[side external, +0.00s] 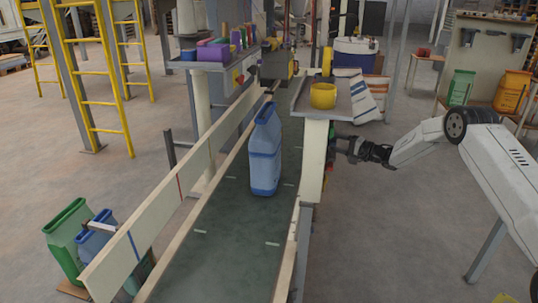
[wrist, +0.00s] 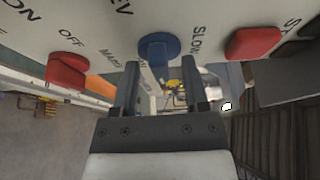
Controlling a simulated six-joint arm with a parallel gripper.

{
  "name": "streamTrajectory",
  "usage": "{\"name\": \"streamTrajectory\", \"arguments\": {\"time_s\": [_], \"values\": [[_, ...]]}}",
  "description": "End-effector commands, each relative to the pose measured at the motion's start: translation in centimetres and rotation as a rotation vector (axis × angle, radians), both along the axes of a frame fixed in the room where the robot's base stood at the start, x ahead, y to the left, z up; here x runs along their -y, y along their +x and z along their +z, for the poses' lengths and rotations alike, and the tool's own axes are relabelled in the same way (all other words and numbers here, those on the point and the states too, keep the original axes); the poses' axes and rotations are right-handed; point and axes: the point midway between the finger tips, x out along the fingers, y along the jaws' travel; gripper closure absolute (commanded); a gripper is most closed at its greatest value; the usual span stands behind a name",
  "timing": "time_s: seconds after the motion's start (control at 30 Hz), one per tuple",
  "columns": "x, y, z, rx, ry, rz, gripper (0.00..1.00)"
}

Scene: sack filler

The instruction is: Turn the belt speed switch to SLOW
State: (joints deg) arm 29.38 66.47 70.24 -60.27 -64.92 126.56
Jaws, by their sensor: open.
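In the wrist view, a pale control panel (wrist: 215,12) carries a blue knob (wrist: 158,46) between a left red knob (wrist: 67,70) and a right red knob (wrist: 254,42). SLOW is printed between the blue and right red knobs; letters ending in EV stand left of the blue one. Which knob is the belt speed switch is hard to tell. My gripper (wrist: 160,68) is open, its two fingers either side of the blue knob's line; contact cannot be told. In the side view my gripper (side external: 340,146) is close beside the panel post.
A white sack (side external: 362,97) is behind. Open floor lies below my arm.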

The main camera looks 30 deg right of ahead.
Motion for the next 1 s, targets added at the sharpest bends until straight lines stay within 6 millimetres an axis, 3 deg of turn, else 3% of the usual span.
{"name": "streamTrajectory", "arguments": {"time_s": [0.03,0.07,0.2,0.23,0.67,1.0], "values": [[0.00,-0.01,0.00,0.000,0.000,0.000,0.43],[0.00,-0.01,0.00,0.000,0.000,0.000,0.49],[0.00,-0.02,0.01,0.000,0.000,0.000,0.93],[0.01,-0.02,0.00,0.000,0.000,0.000,1.00],[0.01,-0.03,-0.06,0.020,-0.021,0.001,1.00],[0.04,-0.02,-0.22,0.140,-0.139,0.001,1.00]]}}
